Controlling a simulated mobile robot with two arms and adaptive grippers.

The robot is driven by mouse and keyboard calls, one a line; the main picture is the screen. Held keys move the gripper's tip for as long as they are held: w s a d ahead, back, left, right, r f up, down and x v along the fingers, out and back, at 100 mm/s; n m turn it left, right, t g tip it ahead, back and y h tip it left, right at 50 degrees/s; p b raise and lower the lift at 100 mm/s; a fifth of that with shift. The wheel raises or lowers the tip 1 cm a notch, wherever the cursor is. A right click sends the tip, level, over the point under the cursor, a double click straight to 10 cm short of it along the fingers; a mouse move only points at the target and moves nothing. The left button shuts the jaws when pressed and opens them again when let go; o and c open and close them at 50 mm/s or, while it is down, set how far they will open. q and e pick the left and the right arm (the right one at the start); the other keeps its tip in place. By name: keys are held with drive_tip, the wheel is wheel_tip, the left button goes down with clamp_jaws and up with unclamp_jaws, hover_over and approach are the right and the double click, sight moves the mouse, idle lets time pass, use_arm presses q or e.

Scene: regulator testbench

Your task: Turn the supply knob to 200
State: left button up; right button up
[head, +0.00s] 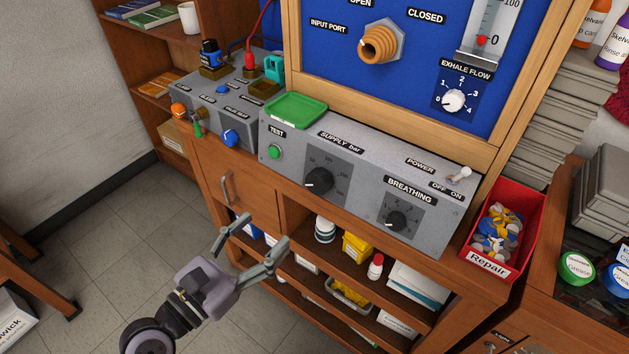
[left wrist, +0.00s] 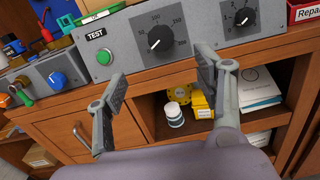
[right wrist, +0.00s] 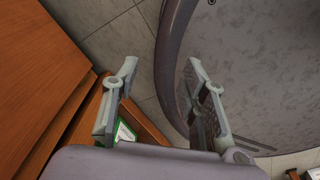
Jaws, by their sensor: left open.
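The black supply knob (head: 319,180) sits on its dark dial plate on the grey sloped control panel (head: 285,183). In the left wrist view the knob (left wrist: 160,39) shows at upper middle, with dial marks around it; its white mark appears to point to the lower left, toward the low end. My left gripper (head: 262,235) is open and empty, below and in front of the panel, apart from the knob. In the left wrist view its fingers (left wrist: 161,70) are spread, with the knob beyond them. My right gripper (right wrist: 161,68) is open and empty, away from the panel.
A green test button (head: 274,152), a breathing knob (head: 396,220) and a power switch (head: 459,174) share the panel. A green tray (head: 296,110) rests on top. A red Repair bin (head: 501,236) stands at right. Open shelves with bottles lie below.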

sight(315, 184)
use_arm(q)
drive_tip(key=p+x, duration=0.1)
drive_tip(key=x, duration=1.4)
drive_tip(key=shift+w+d+p, duration=0.2)
drive_tip(key=shift+w+p, duration=0.05)
drive_tip(key=shift+p, duration=0.1)
use_arm(e)
drive_tip(key=shift+w+a+r, duration=0.15)
drive_tip(key=shift+w+r, duration=0.1)
drive_tip(key=shift+r, duration=0.3)
drive_tip(key=shift+w+a+r, duration=0.15)
drive_tip(key=shift+w+r, duration=0.1)
drive_tip(key=shift+r, duration=0.25)
use_arm(q)
drive_tip(key=shift+c, duration=0.6)
use_arm(e)
drive_tip(key=shift+d, duration=0.1)
use_arm(q)
drive_tip(key=c, duration=1.1)
use_arm(e)
drive_tip(key=shift+s, duration=0.1)
